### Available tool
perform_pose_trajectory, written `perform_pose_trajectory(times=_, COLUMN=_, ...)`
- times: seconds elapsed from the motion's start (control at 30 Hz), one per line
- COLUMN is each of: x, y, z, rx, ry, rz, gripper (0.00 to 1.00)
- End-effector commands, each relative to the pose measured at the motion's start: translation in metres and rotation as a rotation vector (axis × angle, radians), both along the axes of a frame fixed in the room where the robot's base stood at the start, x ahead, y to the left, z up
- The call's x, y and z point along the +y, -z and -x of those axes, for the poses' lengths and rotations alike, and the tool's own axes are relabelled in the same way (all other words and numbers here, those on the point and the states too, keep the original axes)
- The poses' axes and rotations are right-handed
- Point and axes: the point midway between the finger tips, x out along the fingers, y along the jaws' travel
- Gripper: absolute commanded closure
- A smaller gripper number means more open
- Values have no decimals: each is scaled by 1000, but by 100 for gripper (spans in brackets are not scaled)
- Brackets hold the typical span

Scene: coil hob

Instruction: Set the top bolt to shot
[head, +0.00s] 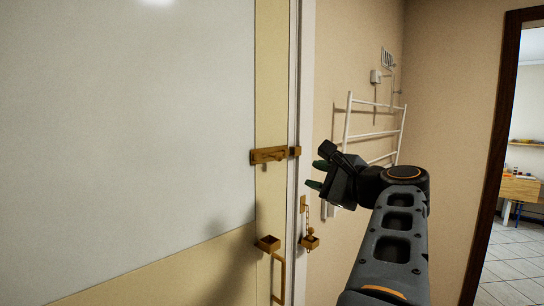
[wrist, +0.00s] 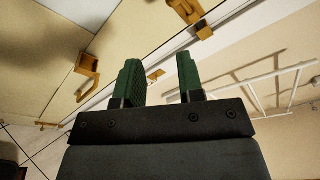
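The brass top bolt (head: 268,155) is mounted across the cream edge strip of the door, with its small brass keeper (head: 295,151) on the white frame just to the right. I cannot tell whether the bar enters the keeper. My gripper (head: 318,173) is to the right of the bolt and slightly lower, in front of the wall, apart from it. In the wrist view, the two green fingers of my gripper (wrist: 159,65) are spread with nothing between them. The bolt (wrist: 184,9) shows at the top edge, partly cut off, with the keeper (wrist: 203,30) beside it.
Below the bolt, a brass box-like fitting (head: 268,243) and a pull handle (head: 280,278) are on the door (head: 150,120). A door chain (head: 308,225) hangs by the frame. A white towel rail (head: 372,133) is on the wall behind my gripper. A doorway is at far right.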

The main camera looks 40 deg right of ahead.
Motion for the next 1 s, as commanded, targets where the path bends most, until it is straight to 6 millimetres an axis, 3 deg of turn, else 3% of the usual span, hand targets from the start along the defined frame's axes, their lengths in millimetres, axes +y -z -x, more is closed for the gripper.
perform_pose_trajectory(times=0.13, x=8, y=-21, z=-12, rx=-50, ry=23, rz=-36, gripper=65)
perform_pose_trajectory(times=0.43, x=34, y=-22, z=-81, rx=-42, ry=14, rz=-25, gripper=65)
perform_pose_trajectory(times=0.7, x=24, y=-22, z=-124, rx=-47, ry=19, rz=-31, gripper=65)
perform_pose_trajectory(times=1.0, x=7, y=-23, z=-141, rx=-56, ry=30, rz=-40, gripper=65)
